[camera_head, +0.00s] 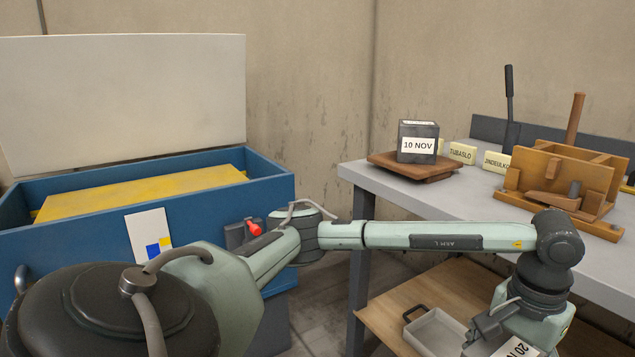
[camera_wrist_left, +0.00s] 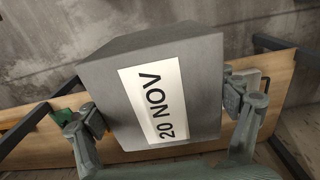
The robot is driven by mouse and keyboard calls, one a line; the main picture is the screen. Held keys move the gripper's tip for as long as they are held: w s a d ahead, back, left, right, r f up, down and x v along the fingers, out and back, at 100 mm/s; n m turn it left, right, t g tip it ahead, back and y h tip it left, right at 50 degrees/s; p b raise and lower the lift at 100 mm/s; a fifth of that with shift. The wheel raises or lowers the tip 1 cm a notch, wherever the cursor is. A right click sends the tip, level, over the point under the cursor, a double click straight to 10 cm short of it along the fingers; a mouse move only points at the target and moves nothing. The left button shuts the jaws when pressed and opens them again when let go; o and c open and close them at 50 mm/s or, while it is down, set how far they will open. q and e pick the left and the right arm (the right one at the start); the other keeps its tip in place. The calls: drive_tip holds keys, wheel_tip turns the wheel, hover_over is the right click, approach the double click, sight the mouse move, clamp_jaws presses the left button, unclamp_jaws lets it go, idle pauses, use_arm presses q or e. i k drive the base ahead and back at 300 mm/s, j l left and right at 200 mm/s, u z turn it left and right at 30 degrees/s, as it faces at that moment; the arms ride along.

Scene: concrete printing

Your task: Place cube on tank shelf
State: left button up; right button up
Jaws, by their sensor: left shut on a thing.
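A grey concrete cube with a white "20 NOV" label (camera_wrist_left: 148,95) fills the middle of the left wrist view. My left gripper (camera_wrist_left: 165,108) is shut on it, one finger on each side. In the head view the cube's label (camera_head: 518,348) shows at the bottom edge, with the rest of it cut off. The blue tank (camera_head: 210,212) stands at left with its pale lid raised. A flat yellow shelf (camera_head: 140,192) lies inside it, its visible top bare. My right gripper is not in view.
A grey table (camera_head: 440,205) at right bears another cube labelled "10 NOV" (camera_head: 418,143) on a wooden board (camera_head: 385,160), name blocks and a wooden mould (camera_head: 560,175). A metal tray (camera_head: 435,332) sits on the wooden lower shelf (camera_head: 390,300). Floor shows between tank and table.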

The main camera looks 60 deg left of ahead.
sight(151, 194)
drive_tip(key=u, duration=0.95)
drive_tip(key=i+j+u, duration=0.15)
drive_tip(key=j+u, duration=0.2)
